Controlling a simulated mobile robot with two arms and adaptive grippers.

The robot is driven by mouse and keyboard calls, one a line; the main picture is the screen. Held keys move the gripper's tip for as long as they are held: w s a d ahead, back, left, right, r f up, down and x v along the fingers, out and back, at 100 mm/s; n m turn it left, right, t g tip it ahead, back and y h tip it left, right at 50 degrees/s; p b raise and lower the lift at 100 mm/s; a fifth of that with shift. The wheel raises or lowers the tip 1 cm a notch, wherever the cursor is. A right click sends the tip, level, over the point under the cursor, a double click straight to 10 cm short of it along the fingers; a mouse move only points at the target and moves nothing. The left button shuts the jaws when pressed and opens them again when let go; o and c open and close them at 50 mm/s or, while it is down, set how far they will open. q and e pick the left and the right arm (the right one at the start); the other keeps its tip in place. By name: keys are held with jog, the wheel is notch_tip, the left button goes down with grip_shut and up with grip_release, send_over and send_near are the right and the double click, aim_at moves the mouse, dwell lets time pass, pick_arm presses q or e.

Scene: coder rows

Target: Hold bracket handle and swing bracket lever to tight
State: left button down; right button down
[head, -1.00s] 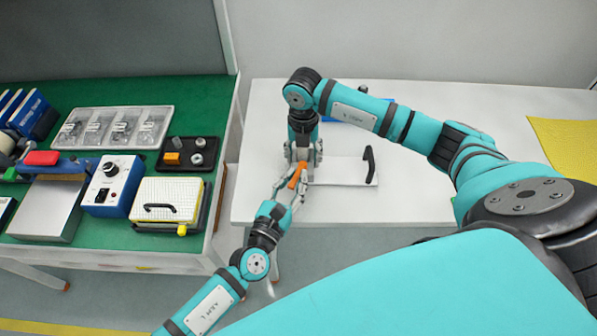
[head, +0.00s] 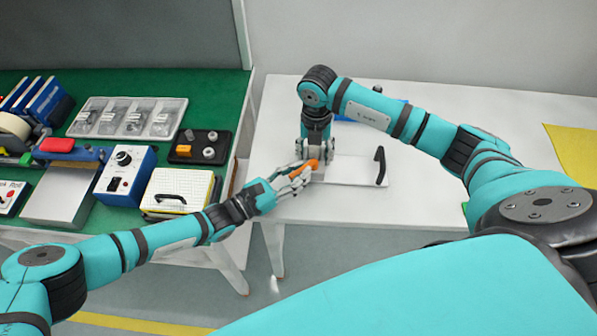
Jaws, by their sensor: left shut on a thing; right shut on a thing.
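The bracket is a small grey fixture (head: 318,172) by a white plate (head: 350,172) on the white table; my grippers hide much of it. Its orange lever (head: 304,168) sticks out to the left and slightly toward me. My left gripper (head: 297,175) comes in from the left and is shut on the lever. My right gripper (head: 317,155) points straight down on the bracket, just behind the lever. It is shut on the bracket handle, which its fingers mostly hide. The lever's pivot cannot be made out.
A black handle (head: 380,166) stands on the plate's right end. A blue object (head: 350,116) lies partly behind my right arm. The green bench (head: 225,100) at left holds a parts tray, a blue box and a white-topped case (head: 180,190). The white table's front right is clear.

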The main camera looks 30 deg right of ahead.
pick_arm(q)
jog(key=shift+d+r, duration=0.1)
jog(key=c, duration=1.3)
grip_release()
jog(key=shift+a, duration=0.45)
jog(key=a, duration=0.3)
jog(key=s+a, duration=0.1)
jog(key=a, duration=0.7)
jog(key=shift+s+a, duration=0.1)
jog(key=shift+s, duration=0.25)
